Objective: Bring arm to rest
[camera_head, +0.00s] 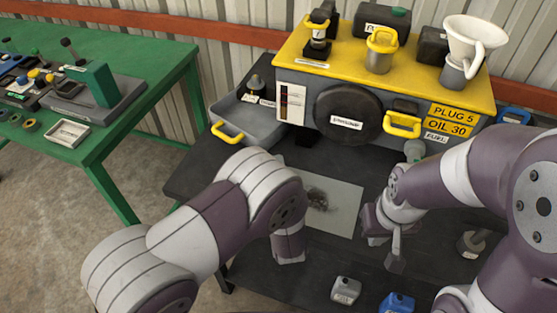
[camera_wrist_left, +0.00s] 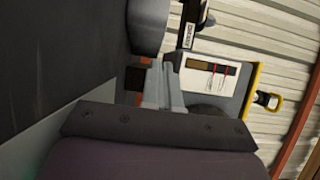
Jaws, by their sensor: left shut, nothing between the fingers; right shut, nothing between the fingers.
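My left arm (camera_head: 215,222) comes in from the left and bends over the front left of the dark bench. Its gripper is hard to make out in the head view, but the left wrist view shows its grey fingers (camera_wrist_left: 165,84) together with nothing between them. They point toward the machine's white gauge panel (camera_wrist_left: 207,76). My right arm (camera_head: 470,175) comes in from the right. My right gripper (camera_head: 396,258) points down over the bench, shut and empty, right of the grey sheet with a dark stain (camera_head: 345,195).
A yellow-topped machine (camera_head: 345,72) with a funnel (camera_head: 470,45) stands at the bench's back. A grey tray (camera_head: 240,125) is left of it. A small grey can (camera_head: 346,290) and a blue can (camera_head: 398,303) stand at the front. A green table (camera_head: 150,55) is at left.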

